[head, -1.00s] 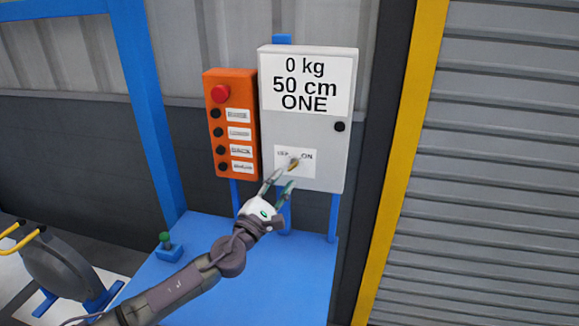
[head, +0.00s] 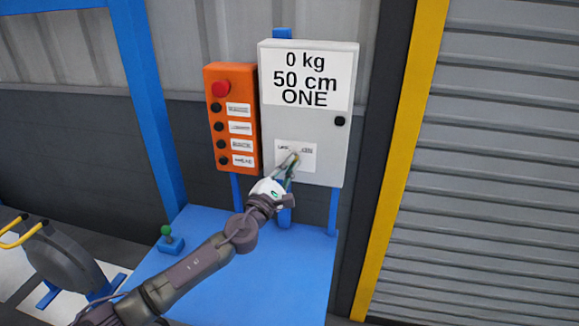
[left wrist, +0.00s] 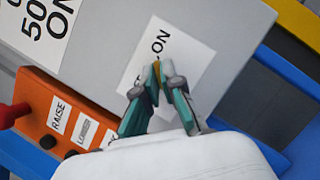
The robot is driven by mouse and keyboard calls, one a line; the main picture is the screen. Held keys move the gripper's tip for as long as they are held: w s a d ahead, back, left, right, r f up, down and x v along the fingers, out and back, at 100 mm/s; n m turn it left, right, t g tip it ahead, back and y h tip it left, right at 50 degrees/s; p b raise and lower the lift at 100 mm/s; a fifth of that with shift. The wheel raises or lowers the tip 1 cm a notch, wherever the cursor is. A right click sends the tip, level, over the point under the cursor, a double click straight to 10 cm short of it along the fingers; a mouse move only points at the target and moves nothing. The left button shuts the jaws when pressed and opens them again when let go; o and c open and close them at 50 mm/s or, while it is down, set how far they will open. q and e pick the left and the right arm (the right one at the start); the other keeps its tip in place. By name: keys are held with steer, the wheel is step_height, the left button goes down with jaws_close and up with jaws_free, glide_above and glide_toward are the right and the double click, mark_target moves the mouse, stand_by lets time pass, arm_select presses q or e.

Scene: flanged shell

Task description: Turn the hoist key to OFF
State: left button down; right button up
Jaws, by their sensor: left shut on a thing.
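The hoist key, a small brass-yellow piece, sits on a white OFF/ON label (head: 308,163) low on the grey control box (head: 320,130). My left gripper (head: 292,160) reaches up from below and is shut on the key. In the left wrist view the left gripper's fingertips (left wrist: 159,68) close on the yellow key (left wrist: 155,83), which is mostly hidden between them. The ON mark shows beside the fingers; the OFF mark is largely covered. Which way the key points is hard to tell. My right gripper is not in view.
An orange button panel (head: 232,130) with a red knob (head: 220,88) is close at the left of the box. A blue table (head: 270,270) lies below, with a small green-knobbed lever (head: 169,241). A grey shutter (head: 500,150) stands at the right.

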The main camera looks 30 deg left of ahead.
arm_select(q)
steer(key=n+g+y+b, duration=0.1)
steer(key=n+y+b, duration=0.1)
steer(key=n, duration=0.6)
steer(key=n+g+y+b, duration=0.1)
steer(key=n+y+b, duration=0.2)
steer(key=n+y, duration=0.2)
steer(key=n+y+b, duration=0.2)
steer(key=n+y, duration=0.2)
steer(key=n, duration=0.7)
steer(key=shift+w+d+n+g+b, duration=0.1)
steer(key=shift+d+n+g+b, duration=0.25)
steer(key=shift+d+n+g, duration=0.05)
steer(key=shift+n+y, duration=0.3)
steer(key=shift+y, duration=0.1)
